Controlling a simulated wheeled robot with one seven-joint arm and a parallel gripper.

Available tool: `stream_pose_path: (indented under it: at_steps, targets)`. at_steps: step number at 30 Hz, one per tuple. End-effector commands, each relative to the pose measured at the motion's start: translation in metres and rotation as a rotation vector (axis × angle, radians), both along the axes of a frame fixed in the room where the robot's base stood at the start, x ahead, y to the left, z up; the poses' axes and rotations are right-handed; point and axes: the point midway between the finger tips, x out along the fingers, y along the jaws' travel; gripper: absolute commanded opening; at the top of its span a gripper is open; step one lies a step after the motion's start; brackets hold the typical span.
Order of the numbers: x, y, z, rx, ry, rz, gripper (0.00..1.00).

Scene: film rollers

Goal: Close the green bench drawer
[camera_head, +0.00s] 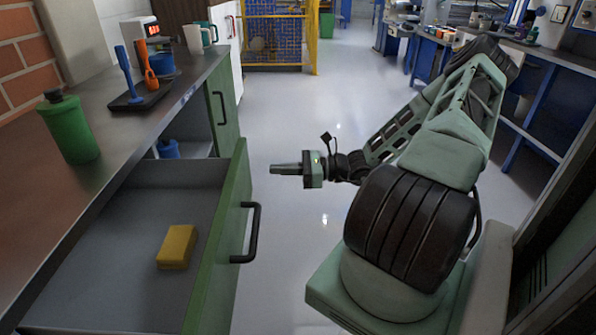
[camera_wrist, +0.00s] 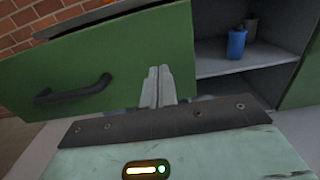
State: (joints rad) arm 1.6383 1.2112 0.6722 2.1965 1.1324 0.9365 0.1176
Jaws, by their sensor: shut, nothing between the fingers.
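The green bench drawer (camera_head: 215,262) stands pulled out from the bench on the left of the head view, with a black bar handle (camera_head: 252,232) on its front. A yellow sponge (camera_head: 177,246) lies inside it. My gripper (camera_head: 274,169) is shut and empty, to the right of the drawer front's far end and pointing left toward the bench. In the wrist view, the shut fingers (camera_wrist: 157,88) appear in front of the right end of the green drawer front (camera_wrist: 130,62), with the handle (camera_wrist: 72,92) to their left. I cannot tell whether they touch it.
A green bottle (camera_head: 68,127), a black tray (camera_head: 142,97) with utensils and several mugs stand on the bench top (camera_head: 110,128). A blue container (camera_wrist: 236,43) sits in the open compartment beyond the drawer. The grey floor (camera_head: 300,110) beyond my gripper is clear.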

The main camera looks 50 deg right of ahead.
Motion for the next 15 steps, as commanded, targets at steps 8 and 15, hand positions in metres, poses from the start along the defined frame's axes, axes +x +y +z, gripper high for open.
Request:
stream_pose_path:
  at_steps: [8,15]
  targets:
    - [0.036,0.028,-0.001,0.001,-0.001,0.001,0.00]
    - [0.046,0.036,0.000,0.000,0.000,0.000,0.00]
